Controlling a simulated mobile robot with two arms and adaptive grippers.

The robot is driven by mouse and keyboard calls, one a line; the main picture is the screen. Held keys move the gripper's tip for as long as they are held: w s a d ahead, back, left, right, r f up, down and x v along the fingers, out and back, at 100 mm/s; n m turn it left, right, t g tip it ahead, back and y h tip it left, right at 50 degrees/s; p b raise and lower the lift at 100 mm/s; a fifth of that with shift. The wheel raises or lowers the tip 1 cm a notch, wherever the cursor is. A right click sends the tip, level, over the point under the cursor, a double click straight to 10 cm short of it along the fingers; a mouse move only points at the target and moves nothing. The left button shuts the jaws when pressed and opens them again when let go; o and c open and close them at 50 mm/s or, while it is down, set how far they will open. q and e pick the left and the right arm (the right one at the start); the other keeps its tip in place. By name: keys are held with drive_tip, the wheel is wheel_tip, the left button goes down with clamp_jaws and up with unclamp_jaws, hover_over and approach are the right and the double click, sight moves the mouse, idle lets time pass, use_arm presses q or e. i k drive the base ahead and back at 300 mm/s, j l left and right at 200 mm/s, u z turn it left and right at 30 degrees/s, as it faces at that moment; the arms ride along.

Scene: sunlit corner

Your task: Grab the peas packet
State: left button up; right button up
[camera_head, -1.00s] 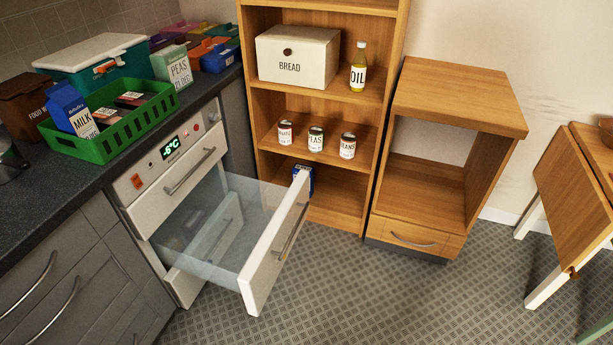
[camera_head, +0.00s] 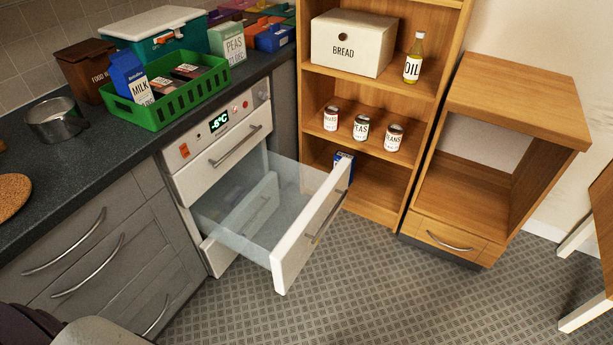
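Neither of my grippers is in view. A grey and dark shape at the bottom left edge looks like part of my own arm.
A freezer drawer (camera_head: 312,235) stands pulled out below the counter, over the floor (camera_head: 340,305). A milk carton (camera_head: 130,78) stands in the crate. A metal pot (camera_head: 57,120) is left of it. A shelf holds a can (camera_head: 361,129) also lettered PEAS.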

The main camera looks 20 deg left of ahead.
sight(227, 40)
drive_tip(key=i+u, duration=0.7)
